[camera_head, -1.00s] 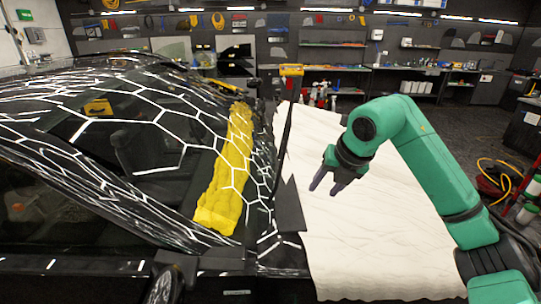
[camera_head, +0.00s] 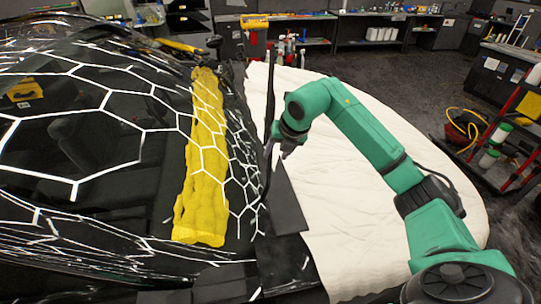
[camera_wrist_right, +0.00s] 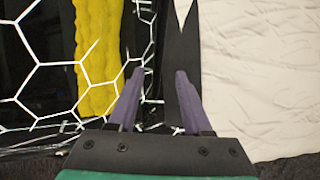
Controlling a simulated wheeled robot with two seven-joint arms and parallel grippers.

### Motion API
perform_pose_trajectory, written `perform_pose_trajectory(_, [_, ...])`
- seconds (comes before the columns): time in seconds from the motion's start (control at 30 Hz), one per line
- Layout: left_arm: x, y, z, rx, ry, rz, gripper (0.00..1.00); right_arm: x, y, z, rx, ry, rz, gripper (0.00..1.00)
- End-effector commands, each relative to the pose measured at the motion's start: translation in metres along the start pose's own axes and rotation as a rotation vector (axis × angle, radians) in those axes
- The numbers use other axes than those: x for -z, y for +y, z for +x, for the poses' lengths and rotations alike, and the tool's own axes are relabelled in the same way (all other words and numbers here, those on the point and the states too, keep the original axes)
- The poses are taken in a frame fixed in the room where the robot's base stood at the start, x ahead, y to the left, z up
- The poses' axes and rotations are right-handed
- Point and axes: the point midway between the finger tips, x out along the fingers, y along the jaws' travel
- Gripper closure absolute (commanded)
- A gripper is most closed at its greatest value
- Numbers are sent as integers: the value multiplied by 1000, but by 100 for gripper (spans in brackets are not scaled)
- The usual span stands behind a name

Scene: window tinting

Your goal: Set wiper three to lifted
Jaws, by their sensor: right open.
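A thin black upright bar (camera_head: 269,110), which looks like a raised wiper, stands at the edge between the windshield and the white cover. No number shows, so I cannot tell which wiper it is. My right gripper (camera_head: 288,145) is beside its lower part in the head view, and the fingers partly hide what lies there. In the right wrist view my right gripper (camera_wrist_right: 160,85) has its two purple fingers apart. A dark strip (camera_wrist_right: 180,45) runs behind and between them; I cannot tell whether it is a wiper. My left gripper is out of view.
A yellow towel (camera_head: 203,165) lies along the windshield (camera_head: 130,170), left of the gripper. A white cover (camera_head: 400,230) lies over the hood to the right. A dark flat piece (camera_head: 287,205) lies at its edge.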

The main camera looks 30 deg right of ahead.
Motion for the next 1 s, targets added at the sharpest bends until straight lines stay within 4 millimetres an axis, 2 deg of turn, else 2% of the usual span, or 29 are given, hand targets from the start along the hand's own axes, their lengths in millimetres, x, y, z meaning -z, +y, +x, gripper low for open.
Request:
perform_pose_trajectory(0.03, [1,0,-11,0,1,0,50,0,2,9,0,8,2,50])
perform_pose_trajectory(0.1, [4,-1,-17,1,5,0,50,0,2,27,0,7,1,50])
perform_pose_trajectory(0.3, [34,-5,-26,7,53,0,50,0,1,58,-1,2,1,50])
perform_pose_trajectory(0.43, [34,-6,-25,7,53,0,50,0,0,63,0,-1,0,50])
perform_pose_trajectory(0.57, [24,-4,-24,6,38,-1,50,0,0,62,0,0,0,50])
perform_pose_trajectory(0.67, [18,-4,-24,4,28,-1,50,0,0,62,0,0,0,85])
perform_pose_trajectory(0.7, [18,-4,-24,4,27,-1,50,0,0,62,0,0,0,100])
perform_pose_trajectory(1.0, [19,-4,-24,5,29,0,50,0,0,62,0,-1,0,100])
